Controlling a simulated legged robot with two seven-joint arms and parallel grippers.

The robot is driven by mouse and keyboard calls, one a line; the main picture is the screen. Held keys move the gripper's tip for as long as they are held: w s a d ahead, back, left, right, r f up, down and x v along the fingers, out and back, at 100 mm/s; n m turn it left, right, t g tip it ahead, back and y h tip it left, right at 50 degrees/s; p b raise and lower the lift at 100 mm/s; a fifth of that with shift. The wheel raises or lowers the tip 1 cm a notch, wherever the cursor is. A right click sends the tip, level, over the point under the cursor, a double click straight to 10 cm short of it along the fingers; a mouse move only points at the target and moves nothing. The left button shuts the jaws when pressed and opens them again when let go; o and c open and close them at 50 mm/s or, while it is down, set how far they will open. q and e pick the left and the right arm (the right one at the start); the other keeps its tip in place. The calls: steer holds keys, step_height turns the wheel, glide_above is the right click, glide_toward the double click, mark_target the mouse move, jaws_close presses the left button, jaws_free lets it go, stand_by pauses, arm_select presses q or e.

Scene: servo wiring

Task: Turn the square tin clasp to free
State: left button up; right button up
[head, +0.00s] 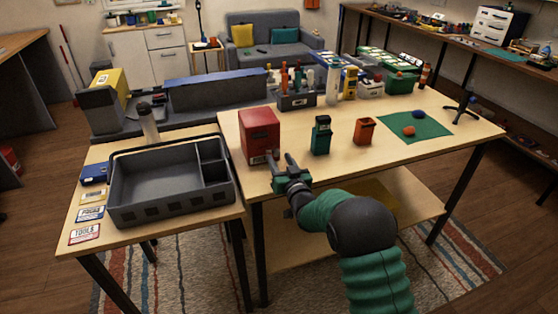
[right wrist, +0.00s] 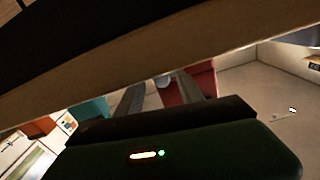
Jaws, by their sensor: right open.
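The red square tin (head: 260,130) stands upright near the left end of the wooden table. A small pale and dark patch, possibly its clasp (head: 258,159), shows low on its front face. My right gripper (head: 281,158) is open at the table's front edge, just in front of the tin's lower right corner. The gap between them is hard to judge. In the right wrist view, the two grey fingers (right wrist: 158,98) stand apart, with part of the red tin (right wrist: 203,80) behind them. A small pale round part shows between the fingers. My left gripper is not in view.
A dark green container (head: 320,135) and an orange container (head: 365,131) stand right of the tin. A tool holder (head: 297,101) is behind. A grey tray (head: 165,205) fills the left side table. A green mat (head: 430,130) lies at the right.

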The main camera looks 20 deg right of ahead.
steer(key=shift+w+a, duration=0.1)
steer(key=shift+w, duration=0.5)
jaws_close()
steer(key=shift+f+n+b, duration=0.2)
steer(key=shift+n+b, duration=0.3)
steer(key=shift+b, duration=0.1)
steer(key=shift+r+n, duration=0.1)
steer(key=shift+n, duration=0.2)
steer(key=shift+r, duration=0.1)
jaws_free()
steer(key=s+p, duration=0.1)
steer(key=s, duration=1.6)
steer(key=shift+d, duration=0.35)
